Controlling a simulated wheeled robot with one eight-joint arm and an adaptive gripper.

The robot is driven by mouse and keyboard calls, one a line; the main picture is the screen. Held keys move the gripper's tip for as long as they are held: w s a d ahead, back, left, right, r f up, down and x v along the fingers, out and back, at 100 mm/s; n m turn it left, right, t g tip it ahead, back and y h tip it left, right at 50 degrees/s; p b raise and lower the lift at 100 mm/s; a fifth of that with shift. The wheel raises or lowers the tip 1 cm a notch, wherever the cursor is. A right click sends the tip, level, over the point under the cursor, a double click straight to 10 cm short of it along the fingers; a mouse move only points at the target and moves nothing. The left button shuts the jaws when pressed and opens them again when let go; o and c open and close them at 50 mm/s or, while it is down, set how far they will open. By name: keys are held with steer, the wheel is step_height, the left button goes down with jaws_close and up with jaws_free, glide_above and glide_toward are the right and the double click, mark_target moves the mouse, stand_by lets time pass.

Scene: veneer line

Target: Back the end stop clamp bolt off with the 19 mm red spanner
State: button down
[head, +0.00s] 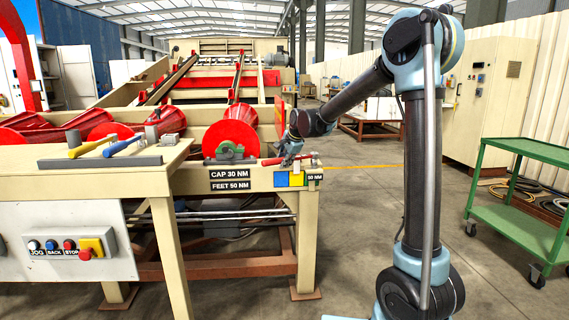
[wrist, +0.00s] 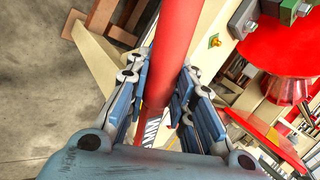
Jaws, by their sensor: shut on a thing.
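The red spanner (wrist: 174,40) runs up through the wrist view between the fingers of my gripper (wrist: 163,80), which is shut on its handle. In the head view my gripper (head: 289,152) is over the right end of the cream machine frame (head: 240,180), and part of the red handle (head: 272,161) shows to its left. Small grey fittings (head: 314,158) sit at the frame's right corner, close beside my gripper. The end stop clamp bolt cannot be made out clearly, and I cannot tell whether the spanner's jaw is on it.
A yellow-handled tool (head: 92,147) and a blue-handled tool (head: 122,146) rest on the bench (head: 60,180) at left. Red rollers (head: 231,136) lie behind the frame's front rail. A green cart (head: 525,150) stands at right. Bare floor lies between cart and frame.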

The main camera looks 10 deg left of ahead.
steer(key=shift+f, duration=0.65)
steer(key=shift+d, duration=0.1)
steer(key=s+d+n+g+y, duration=0.2)
steer(key=s+d+n+g, duration=0.2)
steer(key=d+n, duration=0.4)
steer(key=shift+s+d+y, duration=0.4)
steer(key=shift+s+d, duration=0.4)
steer(key=shift+d, duration=0.1)
stand_by(1.9)
steer(key=shift+f+n, duration=0.1)
steer(key=shift+n, duration=0.2)
steer(key=shift+a, duration=0.1)
steer(key=shift+w+a+m, duration=0.15)
steer(key=shift+a+m, duration=0.3)
steer(key=shift+m, duration=0.05)
